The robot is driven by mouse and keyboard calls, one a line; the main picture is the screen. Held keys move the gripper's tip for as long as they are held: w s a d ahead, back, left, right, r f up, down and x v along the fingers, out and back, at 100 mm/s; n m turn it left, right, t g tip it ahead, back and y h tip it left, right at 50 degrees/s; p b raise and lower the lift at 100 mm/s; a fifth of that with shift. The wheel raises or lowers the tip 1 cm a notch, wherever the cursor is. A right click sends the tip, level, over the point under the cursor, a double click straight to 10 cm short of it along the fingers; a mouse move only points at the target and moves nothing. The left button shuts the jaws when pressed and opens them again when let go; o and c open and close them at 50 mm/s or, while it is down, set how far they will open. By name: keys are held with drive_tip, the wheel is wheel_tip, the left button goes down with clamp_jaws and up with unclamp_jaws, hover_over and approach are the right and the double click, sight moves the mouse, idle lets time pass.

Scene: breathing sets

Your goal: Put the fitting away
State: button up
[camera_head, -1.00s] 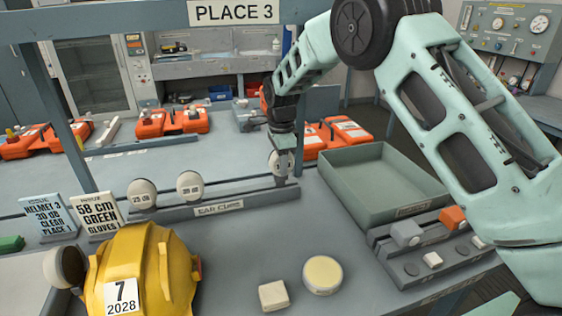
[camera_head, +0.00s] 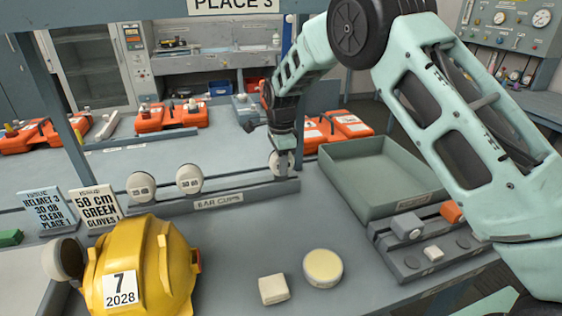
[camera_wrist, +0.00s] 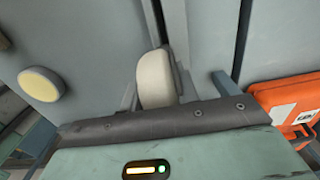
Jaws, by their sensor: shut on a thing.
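My gripper (camera_head: 283,145) points down and is shut on a pale round ear cup (camera_head: 282,163) at the right end of the grey rack marked EAR CUPS (camera_head: 240,198). The held cup's lower edge is at the rack; I cannot tell whether it rests there. In the wrist view the held cup (camera_wrist: 155,78) shows edge-on beyond the gripper's dark edge; the fingertips are hidden. Two other cups, marked 25 dB (camera_head: 141,187) and 35 dB (camera_head: 188,179), stand upright on the rack, to the left. A yellow helmet marked 7 2028 (camera_head: 172,270) has a cup (camera_head: 63,260) on its left side.
An empty grey-green tray (camera_head: 350,183) lies right of the rack. A grey holder (camera_head: 385,265) with small blocks is in front of it. A round cream-topped piece (camera_head: 323,268) and a white block (camera_head: 273,289) lie near the front. Cards (camera_head: 96,207) stand at left.

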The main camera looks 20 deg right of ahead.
drive_tip(key=shift+f, duration=0.25)
drive_tip(key=o, duration=1)
wheel_tip(320, 180, up, 12)
drive_tip(key=shift+s+r+b, duration=0.1)
drive_tip(key=shift+b, duration=0.65)
